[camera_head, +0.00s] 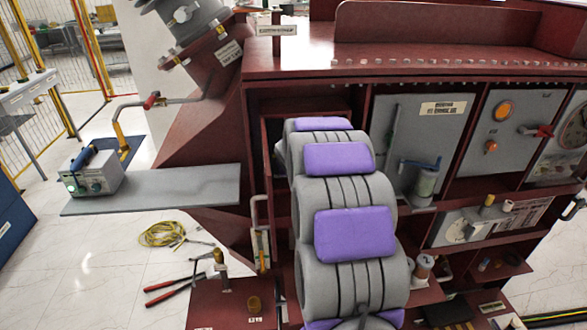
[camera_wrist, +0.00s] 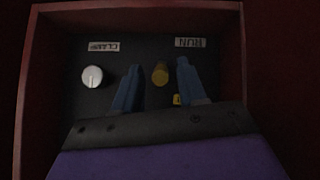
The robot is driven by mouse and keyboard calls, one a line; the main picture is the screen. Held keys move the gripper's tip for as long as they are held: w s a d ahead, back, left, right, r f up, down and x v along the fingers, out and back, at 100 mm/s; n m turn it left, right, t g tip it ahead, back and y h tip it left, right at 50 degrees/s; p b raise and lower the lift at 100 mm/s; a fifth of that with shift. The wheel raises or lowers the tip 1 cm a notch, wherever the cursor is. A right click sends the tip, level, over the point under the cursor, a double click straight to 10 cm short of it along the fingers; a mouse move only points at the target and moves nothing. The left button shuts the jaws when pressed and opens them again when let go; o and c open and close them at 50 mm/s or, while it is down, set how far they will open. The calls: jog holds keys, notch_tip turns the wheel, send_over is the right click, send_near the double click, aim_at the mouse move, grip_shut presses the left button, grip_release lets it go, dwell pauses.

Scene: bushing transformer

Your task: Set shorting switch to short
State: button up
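In the wrist view, my gripper (camera_wrist: 158,66) is open, with two blue fingers spread apart inside a dark recessed panel (camera_wrist: 215,75). A yellow knob (camera_wrist: 160,74) shows in the gap between the fingertips; I cannot tell whether either finger touches it. A white round knob (camera_wrist: 92,76) is to the left of the fingers. Two white labels, one left (camera_wrist: 104,46) and one right (camera_wrist: 190,43), appear upside down; the right one seems to read RUN. I cannot tell which control is the shorting switch. In the head view my arm hides my gripper.
The panel has red walls (camera_wrist: 33,80) close around the fingers. In the head view, a dark red cabinet (camera_head: 400,68) surrounds my arm. Grey panels with a blue handle (camera_head: 420,163) and a red handle (camera_head: 537,131) are on the right. Yellow cable (camera_head: 160,234) lies on the floor.

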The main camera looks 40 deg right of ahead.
grip_shut()
jog(key=r+p, duration=0.1)
jog(key=p, duration=0.2)
jog(key=shift+w+r+g+y, duration=0.1)
jog(key=shift+w+g+y, duration=0.1)
jog(key=shift+g+y, duration=0.15)
jog(key=g+p, duration=0.1)
jog(key=p, duration=0.3)
jog(key=shift+w+d+r+y, duration=0.1)
jog(key=shift+w+d+y, duration=0.1)
jog(key=shift+y, duration=0.15)
jog(key=shift+o, duration=0.4)
grip_release()
jog(key=shift+f+g, duration=0.2)
jog(key=shift+g, duration=0.05)
